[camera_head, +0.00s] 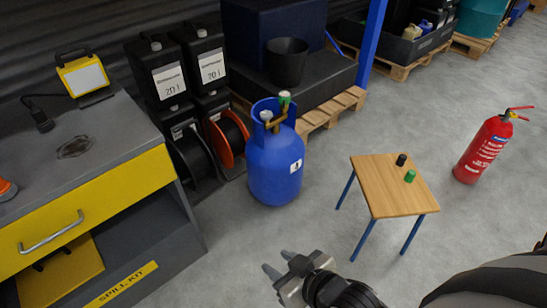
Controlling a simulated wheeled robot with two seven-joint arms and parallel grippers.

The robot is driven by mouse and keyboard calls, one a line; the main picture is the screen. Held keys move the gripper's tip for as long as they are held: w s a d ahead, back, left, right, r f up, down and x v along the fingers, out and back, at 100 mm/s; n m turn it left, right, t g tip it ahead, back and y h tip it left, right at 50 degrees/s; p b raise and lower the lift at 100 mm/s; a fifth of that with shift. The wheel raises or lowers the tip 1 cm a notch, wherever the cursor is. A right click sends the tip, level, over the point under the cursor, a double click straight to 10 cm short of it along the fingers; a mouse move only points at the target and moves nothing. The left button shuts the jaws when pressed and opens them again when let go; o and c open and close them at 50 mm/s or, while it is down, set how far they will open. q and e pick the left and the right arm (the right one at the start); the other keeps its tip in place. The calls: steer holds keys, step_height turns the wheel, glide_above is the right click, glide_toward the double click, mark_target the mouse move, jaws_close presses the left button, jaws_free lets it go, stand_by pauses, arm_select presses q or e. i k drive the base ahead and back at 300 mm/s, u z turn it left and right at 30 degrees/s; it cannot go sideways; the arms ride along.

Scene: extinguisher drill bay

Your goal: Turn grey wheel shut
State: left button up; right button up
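A blue gas cylinder (274,170) stands upright on the floor near the middle of the view. On its top are brass fittings with a small grey wheel (266,115) on the left and a green wheel (284,96) on the right. How far the grey wheel is turned cannot be told. My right gripper (278,262) is at the bottom middle, well apart from the cylinder, on the near side of it. Its two fingers are spread with nothing between them. My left gripper is not in the view.
A small wooden table (388,184) with a black cap (401,159) and a green cap (410,176) stands right of the cylinder. A red extinguisher (482,148) stands farther right. A spill-kit bench (100,210), dark canisters (205,62) and an orange reel (228,138) are left. Floor before the cylinder is clear.

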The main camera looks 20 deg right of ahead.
mark_target(266, 115)
steer(key=z, duration=0.55)
steer(key=k, duration=0.75)
steer(key=z, duration=3.95)
steer(key=i, duration=0.15)
steer(key=u, duration=2.9)
steer(key=i, duration=1.35)
steer(key=u, duration=1.9)
steer(key=i, duration=1.35)
steer(key=u, duration=0.1)
